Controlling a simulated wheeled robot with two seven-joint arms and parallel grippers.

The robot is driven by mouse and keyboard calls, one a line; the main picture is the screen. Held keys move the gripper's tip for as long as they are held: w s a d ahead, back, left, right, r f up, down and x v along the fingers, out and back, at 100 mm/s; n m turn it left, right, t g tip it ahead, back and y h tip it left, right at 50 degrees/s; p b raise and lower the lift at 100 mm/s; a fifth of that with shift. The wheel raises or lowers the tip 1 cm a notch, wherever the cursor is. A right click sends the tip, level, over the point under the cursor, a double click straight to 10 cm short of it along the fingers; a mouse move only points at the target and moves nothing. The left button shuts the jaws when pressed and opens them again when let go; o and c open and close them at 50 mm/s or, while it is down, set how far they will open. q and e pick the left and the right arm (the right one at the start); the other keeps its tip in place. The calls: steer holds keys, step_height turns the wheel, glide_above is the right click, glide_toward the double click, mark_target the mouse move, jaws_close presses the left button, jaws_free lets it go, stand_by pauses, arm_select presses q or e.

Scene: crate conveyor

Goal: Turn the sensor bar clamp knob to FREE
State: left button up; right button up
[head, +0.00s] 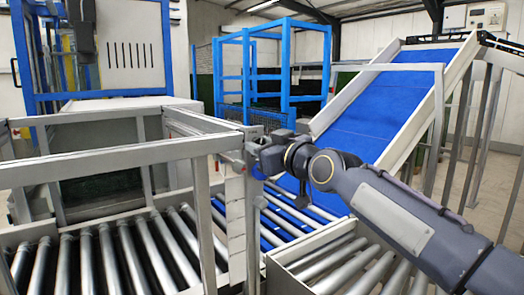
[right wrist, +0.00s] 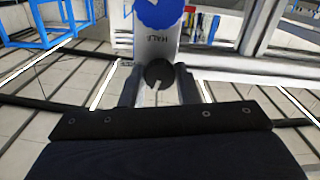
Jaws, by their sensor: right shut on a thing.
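The clamp knob (right wrist: 159,73) is a dark round knob with a pale pointer line that points down toward my gripper in the right wrist view. My right gripper (right wrist: 159,86) is shut on the knob, one finger on each side. The knob sits on a grey plate (right wrist: 157,48) with small upside-down lettering that I cannot read surely. In the head view my right gripper (head: 258,152) is at the grey frame post, and it hides the knob there. My left gripper is not in view.
A grey frame rail (head: 120,157) runs left from the post. Roller conveyors (head: 130,255) lie below it. A blue inclined belt (head: 395,105) rises behind my right arm. A blue disc (right wrist: 158,10) is above the plate in the right wrist view.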

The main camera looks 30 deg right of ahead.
steer(key=m+p, duration=0.1)
steer(key=m, duration=1.3)
steer(key=shift+m, duration=0.3)
stand_by(0.4)
steer(key=o, duration=1)
steer(key=s, duration=0.5)
steer(key=s+b, duration=0.1)
steer(key=s, duration=0.1)
steer(key=shift+s+d, duration=0.35)
steer(key=shift+s, duration=0.05)
